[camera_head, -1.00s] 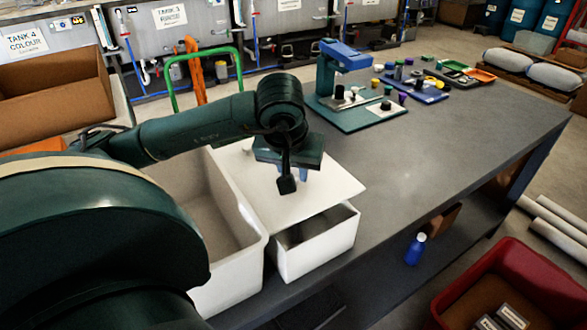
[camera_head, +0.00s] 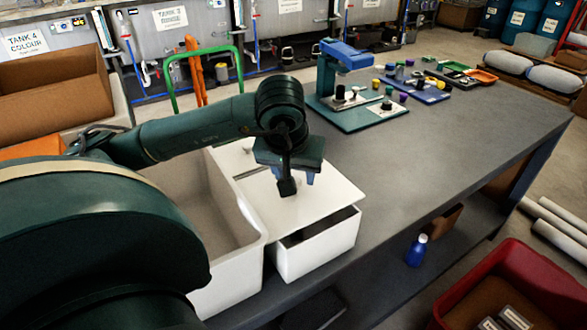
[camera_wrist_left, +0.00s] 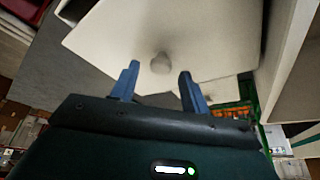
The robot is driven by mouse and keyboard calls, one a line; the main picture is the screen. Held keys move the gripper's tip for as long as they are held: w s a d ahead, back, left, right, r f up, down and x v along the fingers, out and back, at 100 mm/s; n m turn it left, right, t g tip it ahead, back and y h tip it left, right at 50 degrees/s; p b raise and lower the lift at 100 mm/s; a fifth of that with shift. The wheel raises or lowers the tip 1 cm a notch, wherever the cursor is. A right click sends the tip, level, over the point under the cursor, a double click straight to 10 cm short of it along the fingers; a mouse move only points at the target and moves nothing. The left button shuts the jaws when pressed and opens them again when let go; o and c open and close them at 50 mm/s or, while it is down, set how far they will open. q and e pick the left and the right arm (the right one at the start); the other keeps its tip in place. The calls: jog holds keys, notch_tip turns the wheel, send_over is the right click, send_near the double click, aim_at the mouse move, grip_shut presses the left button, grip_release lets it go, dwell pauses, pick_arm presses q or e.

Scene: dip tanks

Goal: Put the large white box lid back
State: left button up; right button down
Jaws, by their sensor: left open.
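The white lid (camera_head: 325,198) lies over the white box (camera_head: 318,247) at the table's near left edge. A dark gap shows between the lid's front edge and the box rim, so it does not look flush there. In the wrist view, the knob shows between and just beyond the open fingertips (camera_wrist_left: 159,72), touching neither. My right gripper is out of view.
A larger open white bin (camera_head: 245,255) stands directly left of the box. Another white surface (camera_head: 236,158) shows behind the lid. A teal-based blue press (camera_head: 345,65) and small parts stand farther back. The table (camera_head: 430,140) right of the box is clear.

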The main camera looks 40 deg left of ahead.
pick_arm(q)
jog(key=shift+r+p, duration=0.6)
jog(key=shift+r, duration=0.05)
jog(key=v, duration=0.5)
notch_tip(320, 180, up, 6)
jog(key=p, duration=0.2)
send_over(293, 198)
jog(key=s+d, duration=0.1)
jog(key=s, duration=0.2)
jog(key=shift+w+d+r, duration=0.1)
jog(key=shift+d+r, duration=0.05)
jog(key=shift+r, duration=0.05)
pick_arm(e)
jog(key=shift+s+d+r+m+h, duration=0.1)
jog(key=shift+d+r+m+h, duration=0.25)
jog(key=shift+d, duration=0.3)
pick_arm(q)
jog(key=shift+d, duration=0.1)
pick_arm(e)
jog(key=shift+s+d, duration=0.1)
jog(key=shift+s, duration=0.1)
